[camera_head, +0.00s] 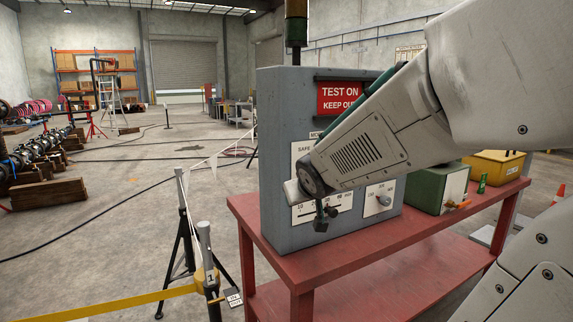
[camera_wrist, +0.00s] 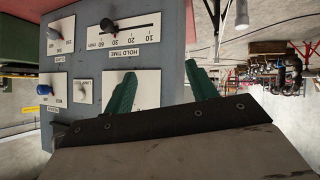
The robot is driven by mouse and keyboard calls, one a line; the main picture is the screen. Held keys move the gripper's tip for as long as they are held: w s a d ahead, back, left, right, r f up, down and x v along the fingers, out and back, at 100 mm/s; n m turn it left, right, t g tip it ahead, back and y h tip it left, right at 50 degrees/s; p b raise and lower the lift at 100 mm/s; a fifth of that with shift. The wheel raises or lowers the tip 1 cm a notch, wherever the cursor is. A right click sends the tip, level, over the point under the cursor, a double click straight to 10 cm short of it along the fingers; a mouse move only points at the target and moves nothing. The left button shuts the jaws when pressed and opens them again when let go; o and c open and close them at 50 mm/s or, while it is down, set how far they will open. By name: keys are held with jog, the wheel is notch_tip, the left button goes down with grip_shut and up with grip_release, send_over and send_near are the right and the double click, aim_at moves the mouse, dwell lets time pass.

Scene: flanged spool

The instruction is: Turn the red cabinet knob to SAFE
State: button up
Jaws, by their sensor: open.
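The grey-blue cabinet (camera_head: 277,180) stands on a red bench. Its mode plate (camera_head: 302,155), with the word SAFE at its left, is mostly behind my arm in the head view. The red knob does not show in either view, so its setting cannot be told. In the wrist view, which is upside down, a mostly bare white plate (camera_wrist: 147,92) lies behind the fingers. My gripper (camera_wrist: 160,70) is open and empty, its two green fingers apart in front of the cabinet face and near its edge. In the head view my arm hides most of the gripper.
A hold-time slider (camera_wrist: 107,26), a grey knob (camera_wrist: 53,33) and a blue knob (camera_wrist: 44,90) are on the same face. A red sign (camera_head: 342,97) is above. The red bench (camera_head: 330,275) carries a green box (camera_head: 425,190). Barrier posts (camera_head: 205,250) stand left.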

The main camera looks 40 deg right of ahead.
jog(key=d+r+n+t+y, duration=0.25)
jog(key=d+t, duration=0.55)
jog(key=d, duration=0.7)
jog(key=shift+t+h, duration=0.25)
jog(key=shift+t, duration=0.05)
jog(key=shift+x, duration=4.05)
jog(key=shift+r, duration=0.1)
jog(key=c, duration=1)
